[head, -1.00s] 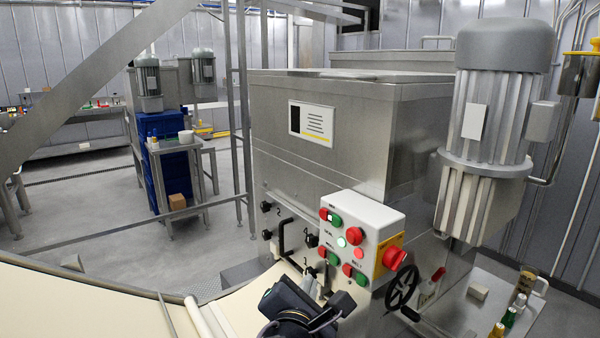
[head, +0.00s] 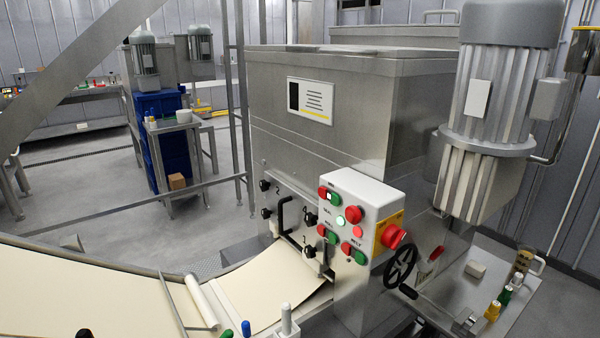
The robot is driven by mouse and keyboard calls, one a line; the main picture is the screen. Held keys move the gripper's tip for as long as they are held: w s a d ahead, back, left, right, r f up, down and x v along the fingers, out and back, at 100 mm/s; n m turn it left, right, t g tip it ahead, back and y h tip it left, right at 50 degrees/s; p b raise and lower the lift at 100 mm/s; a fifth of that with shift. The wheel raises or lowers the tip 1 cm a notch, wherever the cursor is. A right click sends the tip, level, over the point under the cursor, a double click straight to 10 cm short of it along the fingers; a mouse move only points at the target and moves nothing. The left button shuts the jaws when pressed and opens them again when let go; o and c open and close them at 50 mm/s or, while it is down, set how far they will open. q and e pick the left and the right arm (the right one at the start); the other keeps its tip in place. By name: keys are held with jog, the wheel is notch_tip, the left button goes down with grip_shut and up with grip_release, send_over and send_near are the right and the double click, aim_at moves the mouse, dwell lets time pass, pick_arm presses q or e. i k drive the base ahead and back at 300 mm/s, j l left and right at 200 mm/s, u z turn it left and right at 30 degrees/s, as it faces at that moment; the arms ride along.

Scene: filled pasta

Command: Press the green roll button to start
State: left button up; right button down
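A white control box (head: 372,190) is on the front right of the steel machine, with red and green push buttons in pairs. One green button (head: 335,199) is in the top pair, one (head: 331,237) at lower left and one (head: 360,257) at lower right. A small green-white lamp (head: 340,219) glows mid-panel. The labels are too small to read, so I cannot tell which green button is the roll button. Nothing covers the buttons. Neither of my grippers is in view.
A red rotary knob (head: 393,236) on a yellow plate and a black handwheel (head: 400,267) sit right of the panel. A dough sheet (head: 262,284) runs into the machine below. The space before the panel is clear.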

aim_at(332, 238)
jog(key=k+l, duration=0.15)
jog(key=l, duration=0.3)
jog(key=k+l+z, duration=0.1)
jog(key=l, duration=0.35)
jog(key=k+l, duration=0.15)
jog(key=l, duration=0.35)
jog(key=k+l+z, duration=0.1)
jog(key=l, duration=0.35)
jog(key=k+l, duration=0.1)
jog(key=l, duration=0.4)
jog(key=k+l+z, duration=0.1)
jog(key=l, duration=0.35)
